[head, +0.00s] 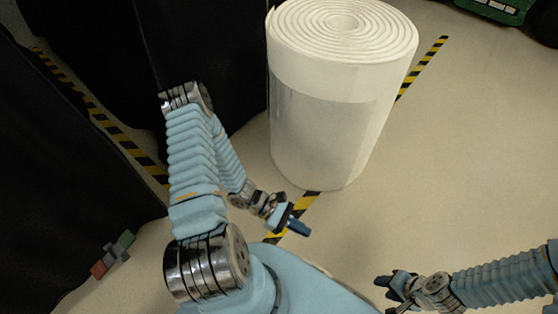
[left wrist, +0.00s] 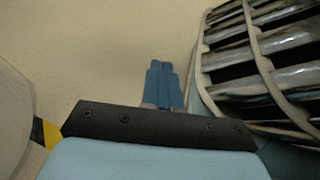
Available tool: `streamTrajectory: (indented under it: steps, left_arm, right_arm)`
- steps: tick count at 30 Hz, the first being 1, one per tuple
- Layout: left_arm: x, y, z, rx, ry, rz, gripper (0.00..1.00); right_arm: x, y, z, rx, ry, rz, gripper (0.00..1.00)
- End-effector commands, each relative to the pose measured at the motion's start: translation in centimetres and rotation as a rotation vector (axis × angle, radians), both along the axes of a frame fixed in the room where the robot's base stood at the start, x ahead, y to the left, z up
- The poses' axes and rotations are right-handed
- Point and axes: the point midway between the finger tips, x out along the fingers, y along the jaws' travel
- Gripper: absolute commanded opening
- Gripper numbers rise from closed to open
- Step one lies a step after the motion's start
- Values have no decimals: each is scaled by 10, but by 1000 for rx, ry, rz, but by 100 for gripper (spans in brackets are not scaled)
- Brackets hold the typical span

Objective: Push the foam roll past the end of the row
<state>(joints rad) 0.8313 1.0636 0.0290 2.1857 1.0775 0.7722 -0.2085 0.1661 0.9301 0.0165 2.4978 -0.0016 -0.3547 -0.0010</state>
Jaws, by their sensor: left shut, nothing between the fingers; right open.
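The foam roll (head: 325,130) is a large white coil standing upright on the floor, ahead of me in the head view. A pale surface at the left edge of the left wrist view (left wrist: 12,110) looks like its side. My left gripper (head: 299,227) is low, in front of the roll's base, apart from it. Its blue fingers are shut and empty in the left wrist view (left wrist: 163,84). My right gripper (head: 384,287) is open at the lower right, well away from the roll. The row of carts under black covers (head: 215,45) stands to the left of the roll.
Another black cover (head: 50,170) fills the left side. Yellow-and-black tape (head: 125,142) runs between the covers, and more tape (head: 421,68) passes under the roll. A small red, grey and green piece (head: 113,255) lies lower left. Floor right of the roll is clear; a green object (head: 495,9) is far right.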

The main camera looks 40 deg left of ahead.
Motion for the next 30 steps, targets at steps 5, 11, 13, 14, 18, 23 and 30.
streamTrajectory:
  steps: [5,11,13,14,18,23,30]
  left_arm:
    - [72,144,-37,-246,-112,785,0]
    - [71,245,-41,-283,-266,1164,0]
    - [72,255,-40,-283,-285,1199,0]
    - [74,256,-40,-283,-288,1205,0]
    - [94,253,-39,-285,-291,1204,0]
    - [128,247,-39,-285,-291,1202,0]
    - [176,239,-40,-284,-288,1201,0]
  right_arm:
    - [1,-4,-46,-3,-1,-7,43]
    - [2,-5,-56,-4,-2,-8,43]
    - [2,-5,-56,-4,-1,-9,43]
    - [2,-5,-56,-4,-1,-9,43]
    - [2,-5,-59,-4,-2,-10,43]
    - [3,-5,-64,-4,-3,-10,43]
    - [3,-5,-73,-5,-5,-12,43]
